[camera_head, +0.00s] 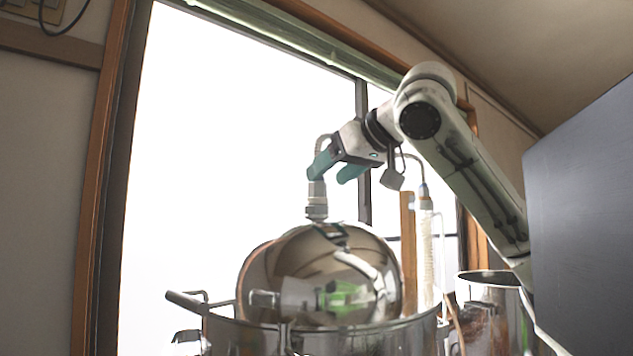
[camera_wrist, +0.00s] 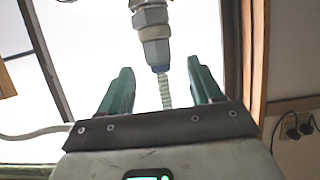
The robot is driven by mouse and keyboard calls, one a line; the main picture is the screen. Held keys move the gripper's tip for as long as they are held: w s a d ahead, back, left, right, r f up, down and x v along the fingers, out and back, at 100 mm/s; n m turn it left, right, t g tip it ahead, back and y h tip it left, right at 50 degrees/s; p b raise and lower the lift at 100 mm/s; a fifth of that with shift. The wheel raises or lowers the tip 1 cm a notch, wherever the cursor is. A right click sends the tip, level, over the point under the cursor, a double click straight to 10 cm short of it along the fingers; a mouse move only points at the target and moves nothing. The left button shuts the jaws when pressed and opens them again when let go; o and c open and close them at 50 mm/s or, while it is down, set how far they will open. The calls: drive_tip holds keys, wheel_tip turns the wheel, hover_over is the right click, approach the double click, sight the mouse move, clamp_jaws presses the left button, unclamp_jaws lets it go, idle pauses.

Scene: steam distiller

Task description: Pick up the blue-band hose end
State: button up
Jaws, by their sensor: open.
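In the wrist view, the blue-band hose end (camera_wrist: 158,68) is a narrow blue ring below a grey metal fitting (camera_wrist: 153,32), with a pale ribbed hose (camera_wrist: 166,92) running from it. My gripper (camera_wrist: 159,75) has teal fingers spread on either side, with visible gaps to both. In the head view, my gripper (camera_head: 331,174) is open at the top of the upright fitting (camera_head: 317,203) on the shiny dome (camera_head: 290,262). A finger covers the blue band there. Part of the hose (camera_head: 322,141) arcs above the fingers.
A large metal pot (camera_head: 236,336) holds the dome. To the right stand a clear coil column (camera_head: 425,250) with a blue ring on top, a wooden post (camera_head: 408,245) and a second metal vessel (camera_head: 489,283). A dark panel (camera_head: 585,200) fills the right edge. A bright window is behind.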

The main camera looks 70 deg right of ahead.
sight(322, 181)
drive_tip(key=shift+p+x, duration=0.7)
drive_tip(key=shift+x, duration=1.65)
drive_tip(key=shift+c, duration=0.5)
drive_tip(key=c, duration=1.1)
